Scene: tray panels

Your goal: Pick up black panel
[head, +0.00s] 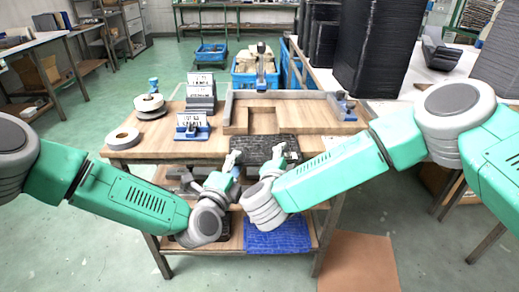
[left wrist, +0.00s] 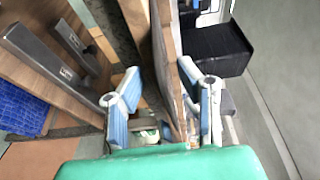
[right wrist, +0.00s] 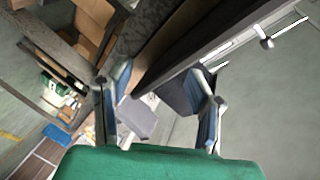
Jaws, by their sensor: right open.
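The black panel (head: 268,146) lies flat at the front edge of the wooden table in the head view, below the wooden frame. My left gripper (head: 233,161) is at its front left corner and hides part of it. My right gripper (head: 277,157) is in front of its right half. In the left wrist view my left gripper (left wrist: 162,95) has its fingers wide apart, with the table's edge between and beyond them. In the right wrist view my right gripper (right wrist: 160,95) is also open, with nothing held. I cannot tell whether either touches the panel.
A wooden frame with grey rails (head: 290,97) lies behind the panel. Tape rolls (head: 123,138) and a blue-based label stand (head: 192,127) are at the table's left. A blue mat (head: 278,238) lies on the lower shelf. Tall black stacks (head: 378,45) stand at the right.

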